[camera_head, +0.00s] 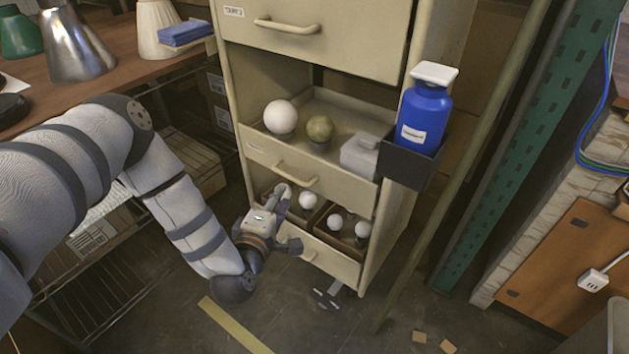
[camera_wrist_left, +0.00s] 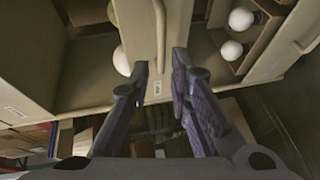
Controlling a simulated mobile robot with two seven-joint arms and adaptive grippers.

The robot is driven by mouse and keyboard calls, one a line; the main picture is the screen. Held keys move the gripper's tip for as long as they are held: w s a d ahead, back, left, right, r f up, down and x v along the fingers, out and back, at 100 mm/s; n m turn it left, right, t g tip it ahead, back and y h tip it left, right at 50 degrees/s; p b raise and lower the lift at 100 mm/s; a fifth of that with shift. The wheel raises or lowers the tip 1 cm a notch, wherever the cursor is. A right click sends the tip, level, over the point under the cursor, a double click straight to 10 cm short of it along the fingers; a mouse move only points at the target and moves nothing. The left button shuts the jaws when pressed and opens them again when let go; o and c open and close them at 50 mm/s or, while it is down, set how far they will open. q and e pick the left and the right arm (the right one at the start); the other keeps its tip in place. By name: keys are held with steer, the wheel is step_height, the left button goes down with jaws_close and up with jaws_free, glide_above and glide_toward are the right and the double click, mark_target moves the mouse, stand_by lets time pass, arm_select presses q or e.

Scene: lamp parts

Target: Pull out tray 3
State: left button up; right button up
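A cream cabinet (camera_head: 390,225) stands in the middle of the head view. Its middle tray (camera_head: 345,197) has a bar handle (camera_head: 296,172) and holds a white globe, an olive ball and a pale box. The lower tray (camera_head: 335,262) holds several white bulbs in compartments and has its own handle. My left gripper (camera_head: 287,215) is at the tray fronts, just below the middle tray's handle. In the left wrist view its fingers (camera_wrist_left: 160,65) are apart, with a labelled tray front and bar handle beyond them. No grip on the handle shows.
A blue bottle (camera_head: 424,115) stands in a dark holder on the cabinet's right side. The wooden table (camera_head: 130,70) at left carries lamp shades and blue cloth. A green post (camera_head: 530,140) stands at right. The floor before the cabinet is mostly clear, with small blocks at right.

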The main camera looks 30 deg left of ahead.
mark_target(290, 178)
arm_select(q)
steer(key=b+x, duration=0.2)
steer(key=x, duration=0.8)
steer(key=shift+f, duration=0.1)
jaws_close()
